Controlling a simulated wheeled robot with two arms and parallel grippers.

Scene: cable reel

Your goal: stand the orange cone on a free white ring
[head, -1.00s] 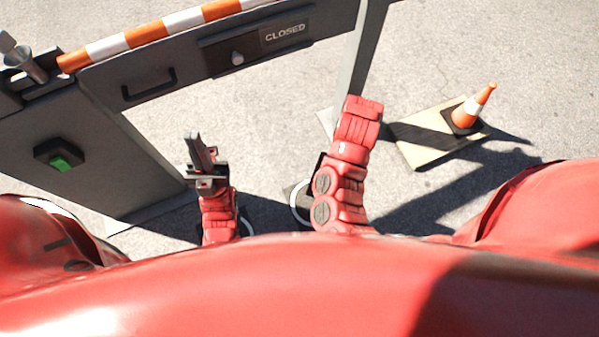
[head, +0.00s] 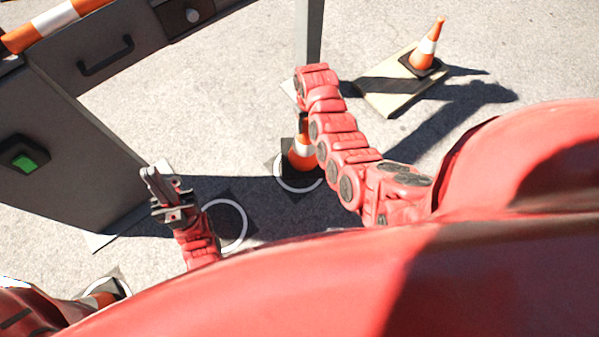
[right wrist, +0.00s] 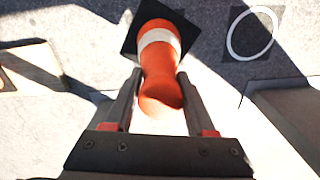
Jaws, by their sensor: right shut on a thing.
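An orange cone (head: 301,158) with a white band and dark square base is partly behind my right arm in the head view. It also shows in the right wrist view (right wrist: 158,65), its top between the jaws of my right gripper (right wrist: 160,102), which is shut on it. In the head view a white ring (head: 279,181) shows around its base; I cannot tell whether the base touches the ground. A second white ring (head: 243,212) is empty to its left and shows in the right wrist view (right wrist: 232,42). My left gripper (head: 150,175) is raised near that ring; its jaw gap is unclear.
Another cone (head: 427,48) stands on a wooden board (head: 385,102) at the upper right. A part-hidden cone (head: 104,298) is on a ring at the lower left. A grey barrier (head: 60,150) with a green button (head: 24,162) fills the left. A grey post (head: 308,35) stands behind my right arm.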

